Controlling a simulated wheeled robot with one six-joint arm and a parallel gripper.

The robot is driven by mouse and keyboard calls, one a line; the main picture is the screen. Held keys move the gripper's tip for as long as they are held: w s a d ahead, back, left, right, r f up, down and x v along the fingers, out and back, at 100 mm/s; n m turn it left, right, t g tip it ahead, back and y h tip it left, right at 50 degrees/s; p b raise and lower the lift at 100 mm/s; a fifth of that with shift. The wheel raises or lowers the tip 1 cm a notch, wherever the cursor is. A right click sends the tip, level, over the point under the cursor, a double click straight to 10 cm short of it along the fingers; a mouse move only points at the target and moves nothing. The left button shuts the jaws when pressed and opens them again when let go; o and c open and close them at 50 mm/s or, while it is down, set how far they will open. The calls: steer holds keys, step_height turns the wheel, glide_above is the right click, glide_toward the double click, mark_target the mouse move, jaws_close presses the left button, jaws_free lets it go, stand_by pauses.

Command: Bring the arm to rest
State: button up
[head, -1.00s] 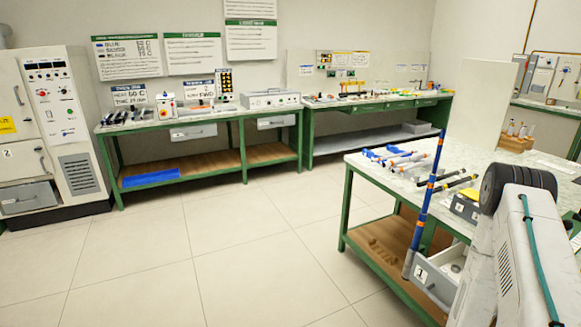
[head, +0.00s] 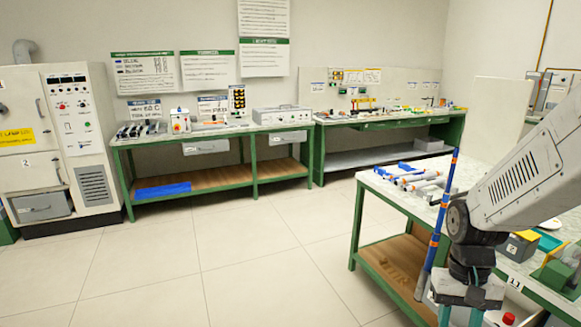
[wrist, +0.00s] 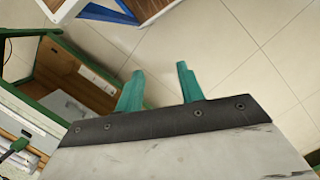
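My gripper (head: 460,314) hangs at the bottom of the head view, pointing down in front of the right-hand bench, partly cut off by the picture edge. In the wrist view its two teal fingers (wrist: 159,88) are spread apart, with only floor between them. My arm link comes in from the right edge of the head view to the dark wrist joint. The gripper holds nothing.
A tall blue rod with orange bands (head: 438,220) stands tilted close left of my wrist; its support is unclear. The right-hand bench (head: 385,194) carries more rods. Back benches (head: 225,131) and a cabinet (head: 90,130) line the wall. The floor (head: 240,260) is clear.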

steer(key=s+a+r+n+t, duration=0.2)
steer(key=s+a+r, duration=0.2)
steer(key=r, duration=0.3)
steer(key=s+a+r+n+t, duration=0.1)
steer(key=s+a+r, duration=0.3)
steer(key=r, duration=0.4)
steer(key=shift+s+r+n+t, duration=0.2)
steer(key=shift+s+n+t, duration=0.25)
steer(key=shift+s, duration=0.45)
steer(key=shift+d, duration=0.15)
